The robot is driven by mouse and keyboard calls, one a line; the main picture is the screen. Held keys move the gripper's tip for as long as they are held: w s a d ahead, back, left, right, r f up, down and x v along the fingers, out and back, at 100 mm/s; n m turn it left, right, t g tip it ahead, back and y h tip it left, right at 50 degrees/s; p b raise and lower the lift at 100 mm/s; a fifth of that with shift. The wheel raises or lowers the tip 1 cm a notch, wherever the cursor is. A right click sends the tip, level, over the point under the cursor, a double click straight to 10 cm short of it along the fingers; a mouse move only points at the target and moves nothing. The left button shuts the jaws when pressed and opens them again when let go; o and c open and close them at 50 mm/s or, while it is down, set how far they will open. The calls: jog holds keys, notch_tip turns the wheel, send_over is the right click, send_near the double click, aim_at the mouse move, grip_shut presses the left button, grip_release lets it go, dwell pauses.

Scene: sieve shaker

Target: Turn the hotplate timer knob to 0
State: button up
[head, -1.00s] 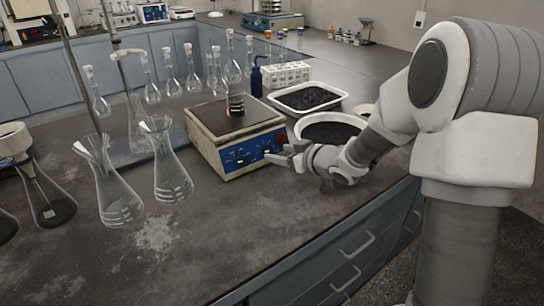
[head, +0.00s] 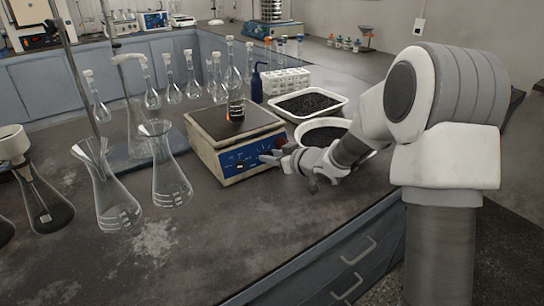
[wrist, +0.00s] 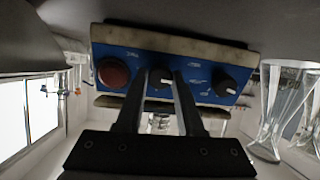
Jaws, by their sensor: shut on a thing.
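The hotplate (head: 203,118) stands on the dark bench, with a beaker of dark content (head: 236,109) on its top plate. Its blue front panel (head: 238,161) carries knobs. In the wrist view the panel (wrist: 197,75) shows a red knob (wrist: 113,73) at left, a black knob (wrist: 224,84) at right and a middle knob (wrist: 160,78). My gripper (wrist: 162,88) has its fingers on either side of the middle knob, shut on it. In the head view my gripper (head: 267,157) reaches the panel's right part. The panel's markings are too small to read.
A white tray of black grains (head: 342,98) and a white bowl (head: 301,130) stand right of the hotplate. Conical flasks (head: 168,175) stand to its left, with several volumetric flasks behind. The bench front is clear.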

grip_shut()
jog(key=shift+n, duration=0.5)
jog(key=o, duration=1)
grip_release()
